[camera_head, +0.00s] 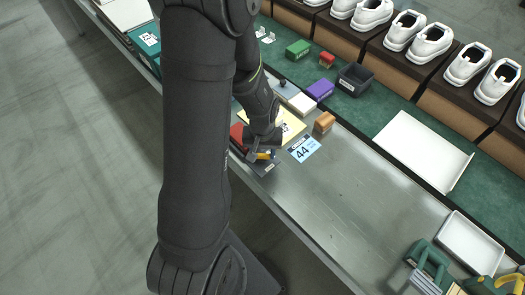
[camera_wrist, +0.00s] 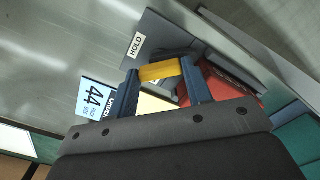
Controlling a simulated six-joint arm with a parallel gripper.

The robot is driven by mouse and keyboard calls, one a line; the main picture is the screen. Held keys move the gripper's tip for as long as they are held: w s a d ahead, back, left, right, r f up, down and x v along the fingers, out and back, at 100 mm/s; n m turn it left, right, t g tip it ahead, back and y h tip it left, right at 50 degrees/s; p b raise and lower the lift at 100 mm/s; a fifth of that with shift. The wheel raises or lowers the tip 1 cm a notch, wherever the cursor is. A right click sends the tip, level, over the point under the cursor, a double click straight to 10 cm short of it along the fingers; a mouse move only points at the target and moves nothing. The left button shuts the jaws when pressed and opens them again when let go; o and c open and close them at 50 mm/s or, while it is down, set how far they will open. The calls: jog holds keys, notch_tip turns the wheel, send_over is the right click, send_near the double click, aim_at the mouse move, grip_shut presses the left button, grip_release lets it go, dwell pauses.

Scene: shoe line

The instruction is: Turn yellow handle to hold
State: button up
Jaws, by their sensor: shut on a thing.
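The yellow handle (camera_wrist: 160,72) lies between the two blue fingers of my gripper (camera_wrist: 162,88) in the wrist view, and the gripper is shut on it. In the head view the yellow handle (camera_head: 263,155) shows as a small spot beside my gripper (camera_head: 258,152), mostly hidden by my arm. A grey plate with a HOLD label (camera_wrist: 137,44) lies just beyond the handle in the wrist view. A red part (camera_wrist: 222,86) is right of the fingers. The handle's pivot is hidden by my gripper.
A blue card marked 44 (camera_head: 303,148) lies on the metal bench (camera_head: 350,200) near an orange-brown block (camera_head: 324,122). A white tray (camera_head: 420,150), a dark bin (camera_head: 354,79) and a purple block (camera_head: 320,90) stand behind. Bare metal bench extends to the right.

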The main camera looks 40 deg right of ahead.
jog(key=m, duration=0.4)
jog(key=shift+m, duration=0.3)
jog(key=m, duration=0.4)
dwell(0.5)
jog(key=o, duration=1)
